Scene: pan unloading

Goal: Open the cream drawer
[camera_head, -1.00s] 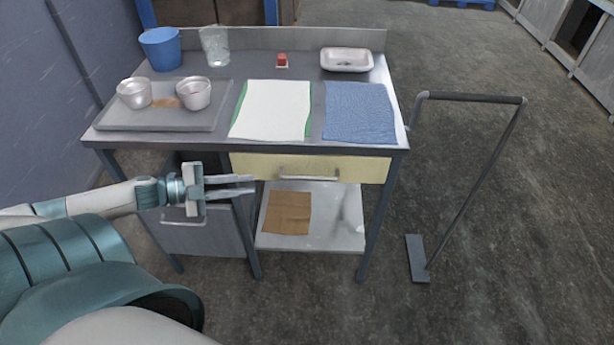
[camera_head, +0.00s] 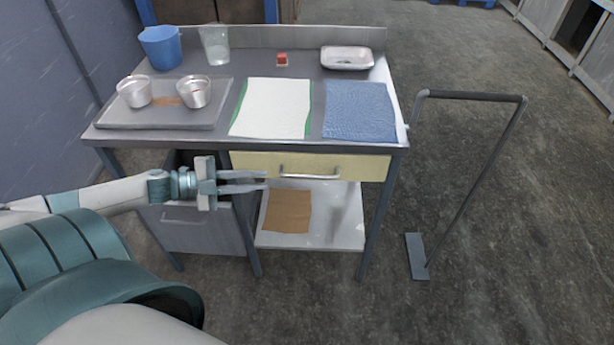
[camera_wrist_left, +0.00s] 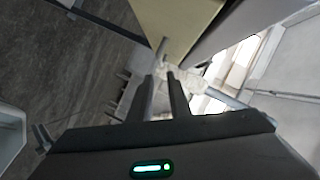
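The cream drawer (camera_head: 250,165) sits under the right part of the table top, its front looking flush with the frame. Its silver bar handle (camera_head: 310,175) runs across the middle of the front. My left gripper (camera_head: 266,180) is open and empty, with a gap between its two fingers. Its tips point right, at about handle height and a little left of the handle's left end, apart from it. In the left wrist view the cream drawer (camera_wrist_left: 180,22) is at the top, with the handle (camera_wrist_left: 162,47) beyond the fingers (camera_wrist_left: 164,76). My right gripper is out of view.
A grey drawer unit (camera_head: 200,238) below left stands open at its top, beside my left gripper. A lower shelf (camera_head: 335,215) holds a brown cloth (camera_head: 288,211). The table top carries a tray (camera_head: 215,118), cloths and dishes. A trolley-like handle frame (camera_head: 475,97) stands right.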

